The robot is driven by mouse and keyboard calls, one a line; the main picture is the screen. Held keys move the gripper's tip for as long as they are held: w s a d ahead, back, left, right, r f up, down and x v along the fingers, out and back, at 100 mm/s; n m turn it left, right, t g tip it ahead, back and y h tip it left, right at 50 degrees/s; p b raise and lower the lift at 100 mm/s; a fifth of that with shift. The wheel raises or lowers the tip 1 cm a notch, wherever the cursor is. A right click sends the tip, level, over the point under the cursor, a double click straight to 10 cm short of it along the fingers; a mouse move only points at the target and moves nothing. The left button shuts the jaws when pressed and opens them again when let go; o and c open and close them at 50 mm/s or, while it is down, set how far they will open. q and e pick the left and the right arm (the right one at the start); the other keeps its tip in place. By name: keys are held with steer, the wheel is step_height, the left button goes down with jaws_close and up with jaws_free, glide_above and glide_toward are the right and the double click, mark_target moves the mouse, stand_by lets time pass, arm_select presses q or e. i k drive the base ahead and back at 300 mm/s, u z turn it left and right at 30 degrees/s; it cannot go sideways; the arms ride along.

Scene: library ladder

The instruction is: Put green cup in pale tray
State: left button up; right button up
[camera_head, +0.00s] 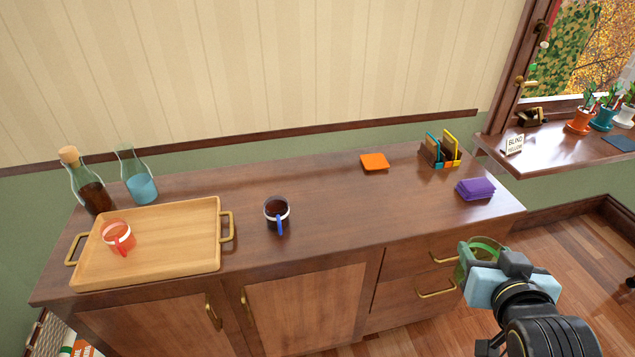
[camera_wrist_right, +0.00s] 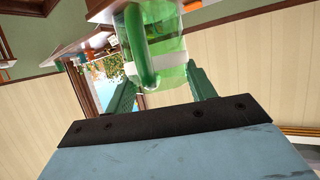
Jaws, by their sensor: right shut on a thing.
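The green cup (camera_wrist_right: 160,45) is see-through with a pale band and a green handle. My right gripper (camera_wrist_right: 160,85) is shut on it in the right wrist view, one finger on each side. In the head view the green cup (camera_head: 486,245) is at the lower right, in front of the cabinet's right end and partly hidden by my right gripper (camera_head: 475,263). The pale tray (camera_head: 180,262) is light wood with brass handles and lies on the cabinet top at the left. A red cup (camera_head: 118,238) stands inside it. My left gripper is not in view.
A dark cup with a blue handle (camera_head: 277,212) stands right of the tray. A bottle (camera_head: 88,185) and a carafe (camera_head: 138,180) stand behind the tray. Orange (camera_head: 374,162) and purple (camera_head: 475,189) stacks and a small rack (camera_head: 439,152) are further right. The tray's right part is bare.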

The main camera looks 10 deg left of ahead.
mark_target(192, 237)
steer(key=z, duration=0.6)
steer(key=k, duration=0.1)
steer(key=u, duration=1.7)
steer(key=i, duration=1)
steer(key=u, duration=0.3)
